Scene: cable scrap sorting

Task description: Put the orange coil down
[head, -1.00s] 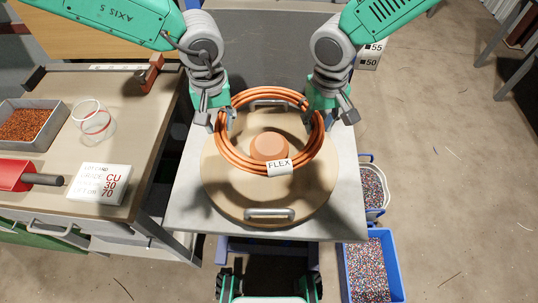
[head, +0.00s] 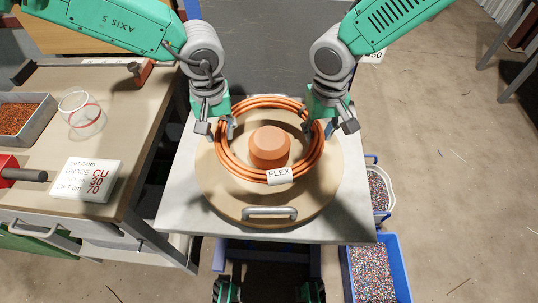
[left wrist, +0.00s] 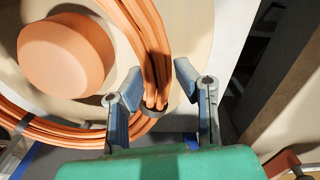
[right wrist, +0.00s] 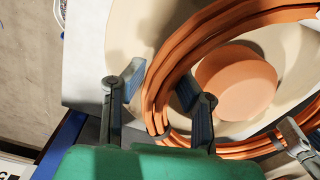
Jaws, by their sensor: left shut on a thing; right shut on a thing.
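The orange coil (head: 224,160), with a white FLEX tag (head: 279,176), is held roughly level over the round wooden board (head: 235,205). It surrounds the orange hub (head: 270,147) without visible contact. I cannot tell whether its underside touches the board. My left gripper (head: 226,128) is shut on the coil's left side; the left wrist view shows its fingers either side of the strands (left wrist: 150,55). My right gripper (head: 318,127) is shut on the coil's right side; the right wrist view shows its fingers either side of the strands (right wrist: 165,90).
The board lies on a pale tabletop (head: 185,215) and has a metal handle (head: 269,213) at the front. At left, a bench (head: 130,130) carries a tray, a clear ring and a card (head: 88,180). A blue bin (head: 400,280) stands on the floor at right.

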